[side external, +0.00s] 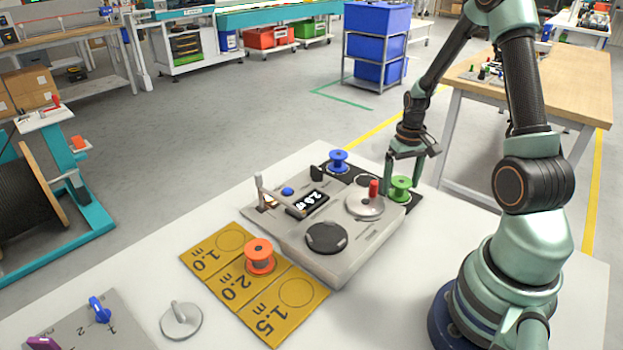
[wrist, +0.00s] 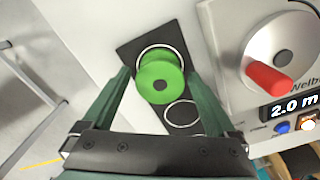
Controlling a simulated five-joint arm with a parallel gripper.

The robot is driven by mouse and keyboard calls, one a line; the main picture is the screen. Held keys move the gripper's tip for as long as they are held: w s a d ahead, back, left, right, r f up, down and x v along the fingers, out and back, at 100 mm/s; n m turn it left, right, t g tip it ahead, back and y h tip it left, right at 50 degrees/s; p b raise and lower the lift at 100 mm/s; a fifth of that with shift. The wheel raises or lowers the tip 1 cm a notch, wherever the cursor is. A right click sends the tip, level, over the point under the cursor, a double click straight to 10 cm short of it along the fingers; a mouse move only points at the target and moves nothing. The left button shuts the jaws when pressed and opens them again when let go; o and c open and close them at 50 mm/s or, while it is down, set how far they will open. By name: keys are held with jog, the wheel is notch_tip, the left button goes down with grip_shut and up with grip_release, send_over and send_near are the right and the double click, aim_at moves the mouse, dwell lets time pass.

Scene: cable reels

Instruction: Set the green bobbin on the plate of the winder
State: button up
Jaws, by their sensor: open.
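The green bobbin (side external: 400,188) stands on a black mat with ring outlines, behind the winder at its right. My gripper (side external: 404,178) is open and pointing down at the bobbin. In the wrist view the green bobbin (wrist: 160,80) shows between the two spread fingers of my gripper (wrist: 160,74), with no clear contact. The winder (side external: 352,270) is a grey box with a dark round plate (side external: 326,238) on its near part. A silver disc with a red handle (side external: 374,189) sits on its top, and its display (side external: 308,203) reads 2.0 m.
A blue bobbin (side external: 338,160) stands on the black mat (wrist: 135,48). An orange bobbin (side external: 260,258) stands on a yellow mat (side external: 292,322) marked 1.0, 2.0 and 1.5 m. A lever (side external: 264,190) rises at the winder's left. A grey switch panel (side external: 75,325) lies at the front left.

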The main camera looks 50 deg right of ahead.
aim_at(401, 181)
jog(key=c, duration=1.3)
jog(key=shift+r, duration=3.75)
